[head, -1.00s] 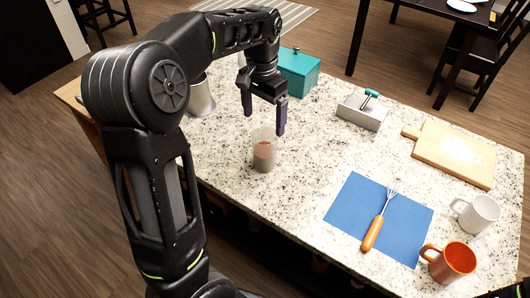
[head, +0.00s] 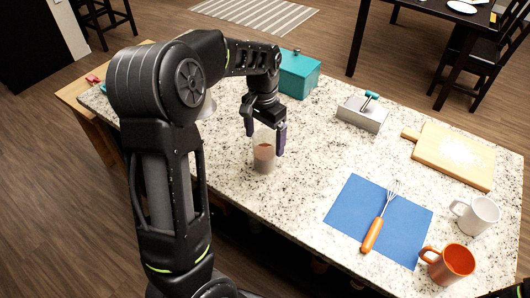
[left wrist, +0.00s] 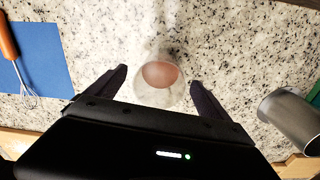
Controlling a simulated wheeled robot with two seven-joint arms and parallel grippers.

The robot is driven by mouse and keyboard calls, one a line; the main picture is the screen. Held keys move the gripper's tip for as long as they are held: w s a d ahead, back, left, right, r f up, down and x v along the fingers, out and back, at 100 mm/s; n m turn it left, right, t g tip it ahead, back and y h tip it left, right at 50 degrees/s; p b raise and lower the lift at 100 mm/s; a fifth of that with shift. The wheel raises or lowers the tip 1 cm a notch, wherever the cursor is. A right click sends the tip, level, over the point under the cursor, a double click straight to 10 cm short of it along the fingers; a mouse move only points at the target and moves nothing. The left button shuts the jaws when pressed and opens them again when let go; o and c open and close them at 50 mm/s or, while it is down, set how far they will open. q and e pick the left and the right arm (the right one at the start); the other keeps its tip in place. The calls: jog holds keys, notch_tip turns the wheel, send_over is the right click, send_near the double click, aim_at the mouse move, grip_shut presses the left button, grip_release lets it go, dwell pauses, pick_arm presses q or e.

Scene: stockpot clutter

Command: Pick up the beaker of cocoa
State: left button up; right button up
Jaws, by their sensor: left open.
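The beaker of cocoa (head: 264,157) is a clear, upright vessel with brown liquid, standing on the granite counter near its front edge. In the left wrist view the beaker (left wrist: 160,78) shows from above, between and slightly beyond the fingertips. My left gripper (head: 266,143) is open, its dark purple fingers pointing down on either side of the beaker's upper part. The left gripper's fingers also show in the left wrist view (left wrist: 158,82), apart, with a gap to the beaker on each side. I cannot tell whether either finger touches it.
A teal box (head: 299,75) and a grey metal box (head: 362,113) stand behind. A blue mat (head: 345,205) with an orange-handled whisk (head: 373,232), a cutting board (head: 455,158), a white mug (head: 478,215) and an orange mug (head: 450,264) are at right. A metal pot (left wrist: 292,115) is nearby.

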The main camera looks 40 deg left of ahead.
pick_arm(q)
jog(key=shift+f, duration=0.35)
dwell(0.3)
grip_shut()
dwell(0.9)
